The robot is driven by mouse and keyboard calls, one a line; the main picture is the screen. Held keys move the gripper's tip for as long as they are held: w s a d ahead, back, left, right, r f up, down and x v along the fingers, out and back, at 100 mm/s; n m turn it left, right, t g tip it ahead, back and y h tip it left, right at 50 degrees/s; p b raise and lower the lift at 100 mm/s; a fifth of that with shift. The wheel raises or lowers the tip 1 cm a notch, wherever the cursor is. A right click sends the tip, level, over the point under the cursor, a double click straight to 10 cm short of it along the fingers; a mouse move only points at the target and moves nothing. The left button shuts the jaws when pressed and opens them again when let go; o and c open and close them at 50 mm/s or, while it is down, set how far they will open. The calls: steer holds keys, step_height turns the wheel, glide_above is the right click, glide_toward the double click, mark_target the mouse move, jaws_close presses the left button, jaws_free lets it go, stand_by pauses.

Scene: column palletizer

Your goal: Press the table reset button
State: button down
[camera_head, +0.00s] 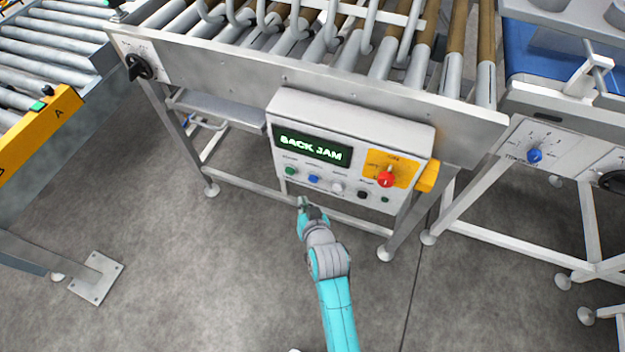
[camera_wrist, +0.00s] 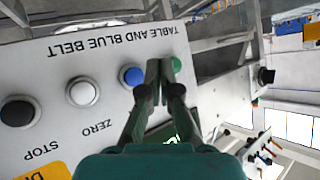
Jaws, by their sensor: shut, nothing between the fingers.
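The control box (camera_head: 345,135) shows a row of buttons: a green button (camera_head: 290,171), a blue button (camera_head: 314,179), a white one (camera_head: 337,188) and a black one (camera_head: 363,195). Their small labels are too blurred there to tell which is table reset. My gripper (camera_head: 303,201) is shut and empty, just below the green and blue buttons in the picture. In the wrist view the panel is upside down; my fingertips (camera_wrist: 164,64) overlap the green button (camera_wrist: 176,64), beside the blue button (camera_wrist: 131,76). I cannot tell whether they touch it. "TABLE AND BLUE BELT" is printed by these two.
The box's display (camera_head: 312,147) reads "BACK JAM". A red knob (camera_head: 386,180) on a yellow plate sits at its right. A roller conveyor (camera_head: 300,60) stands above the box, with frame legs and a crossbar around it. The floor (camera_head: 200,270) in front is clear.

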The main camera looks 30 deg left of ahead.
steer(key=shift+w+a, duration=0.25)
steer(key=shift+w, duration=0.75)
steer(key=shift+w+a, duration=0.25)
steer(key=shift+w, duration=0.7)
steer(key=shift+w, duration=0.15)
steer(key=shift+w, duration=0.25)
steer(key=shift+w+a, duration=0.2)
steer(key=shift+w, duration=0.3)
stand_by(0.8)
steer(key=shift+s, duration=0.1)
steer(key=shift+s+d, duration=0.25)
steer(key=shift+s, duration=0.55)
steer(key=shift+s+d, duration=0.2)
steer(key=shift+s, duration=0.6)
steer(key=shift+s+d, duration=0.15)
steer(key=shift+s, duration=0.7)
steer(key=shift+s+d, duration=0.2)
steer(key=shift+s, duration=0.6)
